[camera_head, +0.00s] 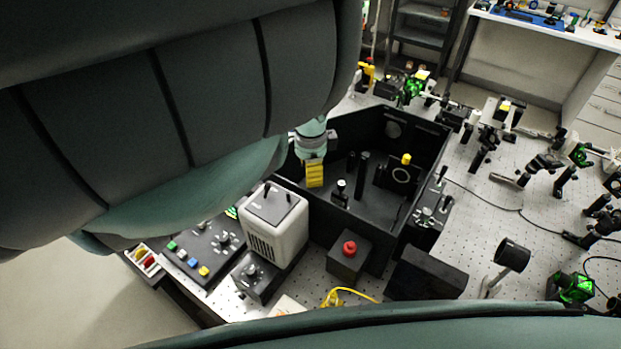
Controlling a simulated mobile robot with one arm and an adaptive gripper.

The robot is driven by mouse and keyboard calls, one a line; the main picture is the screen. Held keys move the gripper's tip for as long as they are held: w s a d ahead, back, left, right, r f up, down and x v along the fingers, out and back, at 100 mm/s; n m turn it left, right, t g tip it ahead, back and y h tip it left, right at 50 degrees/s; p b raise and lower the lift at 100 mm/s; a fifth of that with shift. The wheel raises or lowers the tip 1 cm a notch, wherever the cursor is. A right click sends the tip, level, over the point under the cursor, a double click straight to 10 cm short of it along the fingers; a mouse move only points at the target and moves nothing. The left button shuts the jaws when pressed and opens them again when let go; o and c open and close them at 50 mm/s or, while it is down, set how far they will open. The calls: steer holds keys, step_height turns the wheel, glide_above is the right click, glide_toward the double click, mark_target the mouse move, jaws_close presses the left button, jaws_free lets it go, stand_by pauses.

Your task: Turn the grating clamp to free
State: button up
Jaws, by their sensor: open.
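My gripper (314,174) shows as yellow ribbed fingers below a teal wrist, at the left inside of a black open-topped box (377,226). It is open, and I see nothing between its fingers. Inside the box, to the right of my gripper, stand a short silver-topped post (341,190), two black posts (362,168) and a ring mount (402,174) with a yellow knob on top (406,158). My gripper appears apart from them. I cannot tell which of these parts is the grating clamp or how it is turned.
A light grey housing (273,226) stands in front of my gripper. A red button (349,248) on a black block is at the box's front. A side panel with small levers (429,212) adjoins the box. Optics crowd the perforated bench (484,212) at right.

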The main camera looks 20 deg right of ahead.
steer(key=shift+d+f, duration=0.15)
steer(key=shift+f, duration=1.35)
steer(key=shift+o, duration=0.2)
jaws_close()
